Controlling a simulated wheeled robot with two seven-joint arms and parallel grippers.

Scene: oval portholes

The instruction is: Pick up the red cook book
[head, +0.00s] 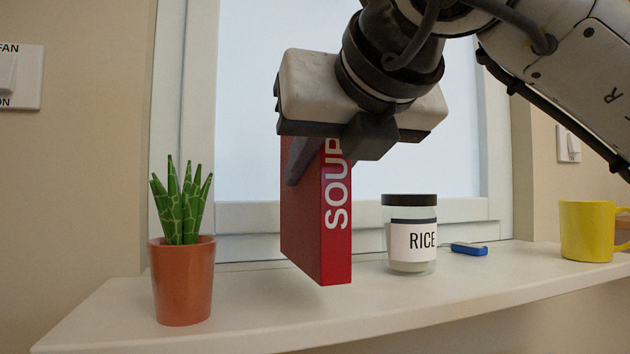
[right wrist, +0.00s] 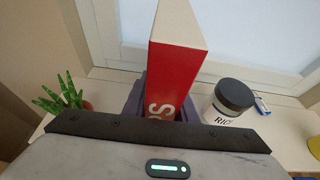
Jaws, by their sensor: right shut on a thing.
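The red cook book (head: 336,240) is upright, with "SOUP" in white letters on its spine. My right gripper (head: 325,155) comes down from above and is shut on the upper part of the book. The book's bottom edge appears to be a little above the white shelf. In the right wrist view the book (right wrist: 176,75) stands between the two dark fingers (right wrist: 160,100). Part of the book's top is hidden behind the gripper in the head view. My left gripper is not in view.
A potted plant (head: 182,280) stands left of the book on the shelf (head: 250,320). A rice jar (head: 411,250) stands close on the right, with a small blue object (head: 469,249) and a yellow mug (head: 587,232) farther right. A window (head: 250,100) is behind.

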